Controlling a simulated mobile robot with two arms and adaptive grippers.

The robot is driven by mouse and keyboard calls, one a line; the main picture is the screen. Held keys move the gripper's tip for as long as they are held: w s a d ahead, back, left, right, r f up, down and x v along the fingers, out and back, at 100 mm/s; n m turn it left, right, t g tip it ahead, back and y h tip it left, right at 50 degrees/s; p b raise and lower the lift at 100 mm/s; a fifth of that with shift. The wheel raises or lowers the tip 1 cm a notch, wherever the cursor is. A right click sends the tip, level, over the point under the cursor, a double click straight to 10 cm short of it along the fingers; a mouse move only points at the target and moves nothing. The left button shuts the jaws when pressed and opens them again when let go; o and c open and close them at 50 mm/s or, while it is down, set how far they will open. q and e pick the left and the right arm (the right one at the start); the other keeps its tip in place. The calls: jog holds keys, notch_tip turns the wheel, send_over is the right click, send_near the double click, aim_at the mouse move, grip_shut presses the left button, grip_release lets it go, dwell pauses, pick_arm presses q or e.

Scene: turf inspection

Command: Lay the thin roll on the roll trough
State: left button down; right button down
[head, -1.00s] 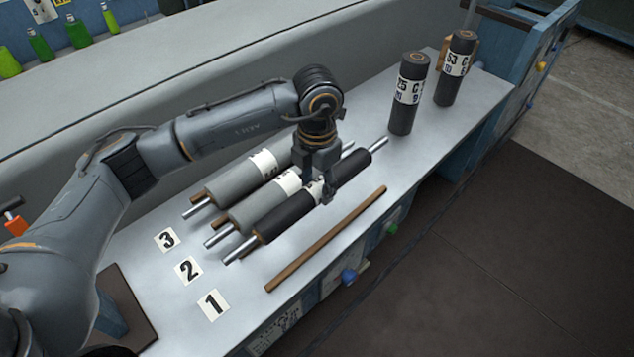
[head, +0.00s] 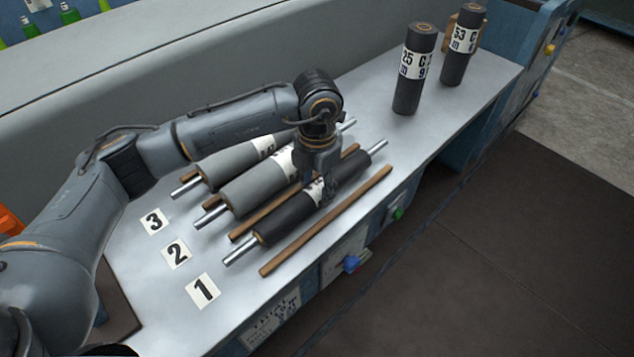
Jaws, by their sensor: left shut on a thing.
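The thin roll (head: 287,220) is dark, with a white label and silver shaft ends. It lies lengthwise between two wooden rails of the roll trough (head: 335,214), in line with card 1. My left gripper (head: 327,190) is shut around it from above, near its label and far half. I cannot tell whether the roll touches the table or hangs slightly above it. The gripper hides part of the label. My right gripper is not in view.
Two grey rolls, the nearer one (head: 245,192) and the farther one (head: 225,163), lie behind, by cards 2 (head: 176,254) and 3 (head: 153,221). Two dark rolls (head: 408,95) (head: 455,65) stand upright at the far end. The table's front edge is close to the front rail.

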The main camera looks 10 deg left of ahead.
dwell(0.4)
pick_arm(q)
jog(key=c, duration=0.6)
grip_release()
jog(key=shift+c, duration=0.2)
notch_tip(320, 180, up, 12)
jog(key=shift+r, duration=0.1)
